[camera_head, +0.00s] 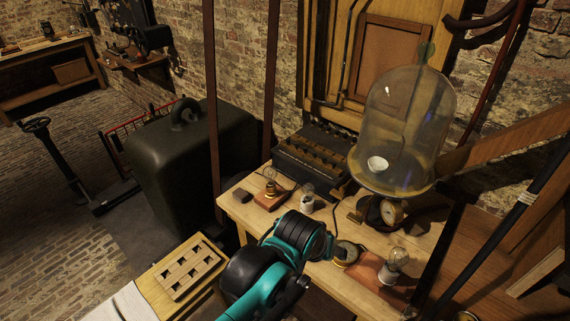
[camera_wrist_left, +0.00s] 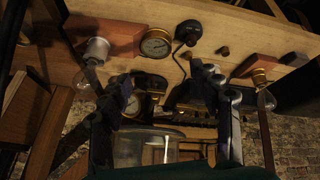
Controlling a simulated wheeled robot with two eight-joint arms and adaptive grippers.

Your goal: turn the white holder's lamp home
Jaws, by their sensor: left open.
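The white holder (camera_head: 388,275) stands on a reddish wooden block at the right of the bench, with a clear glass lamp (camera_head: 397,256) in it. In the left wrist view, which looks upside down, the white holder (camera_wrist_left: 97,49) is at the upper left, its lamp (camera_wrist_left: 86,77) pointing down. Whether the lamp is fully seated cannot be told. My left gripper (camera_wrist_left: 167,80) is open and empty, its fingers apart from the holder. In the head view my left gripper (camera_head: 322,243) is left of the holder, its fingertips mostly hidden by the wrist. My right gripper is not in view.
A glass bell jar (camera_head: 405,125) stands behind on a round base with a gauge (camera_head: 393,211). Another dial (camera_wrist_left: 157,43) lies near the white holder.

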